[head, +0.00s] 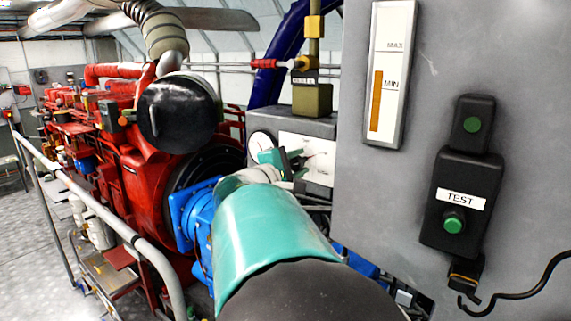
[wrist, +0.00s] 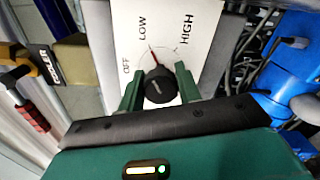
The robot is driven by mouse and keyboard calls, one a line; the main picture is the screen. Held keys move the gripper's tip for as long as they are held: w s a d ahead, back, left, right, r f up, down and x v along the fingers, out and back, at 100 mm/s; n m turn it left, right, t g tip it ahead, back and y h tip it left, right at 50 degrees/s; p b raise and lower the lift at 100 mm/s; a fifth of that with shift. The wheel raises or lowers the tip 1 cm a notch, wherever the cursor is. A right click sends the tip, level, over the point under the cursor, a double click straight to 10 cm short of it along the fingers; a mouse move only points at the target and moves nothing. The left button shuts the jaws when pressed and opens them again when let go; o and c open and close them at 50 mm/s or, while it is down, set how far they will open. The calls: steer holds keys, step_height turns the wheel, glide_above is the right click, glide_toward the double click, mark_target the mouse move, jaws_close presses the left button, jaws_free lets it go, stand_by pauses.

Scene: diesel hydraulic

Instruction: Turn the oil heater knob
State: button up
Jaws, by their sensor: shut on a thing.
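The oil heater knob (wrist: 160,86) is a round black knob on a white dial plate (wrist: 202,20) marked OFF, LOW and HIGH. A short red line above the knob points up close to the LOW mark. My gripper (wrist: 159,90) has its green fingers on either side of the knob and is shut on it. In the head view my gripper (head: 285,160) reaches the white plate (head: 320,150) on a grey box, and the knob is hidden behind the fingers and my arm.
A round gauge (head: 262,142) is left of the plate. A brass-coloured valve block (head: 312,99) with a red-handled lever (head: 265,63) stands above the box. A grey cabinet (head: 400,190) with a TEST button (head: 454,222) fills the right. A red engine (head: 140,190) and railing (head: 100,215) are at left.

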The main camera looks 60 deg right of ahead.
steer(key=o, duration=1)
steer(key=shift+a, duration=0.1)
steer(key=w+a, duration=0.2)
steer(key=a, duration=1.1)
steer(key=shift+a, duration=0.25)
steer(key=shift+w, duration=0.1)
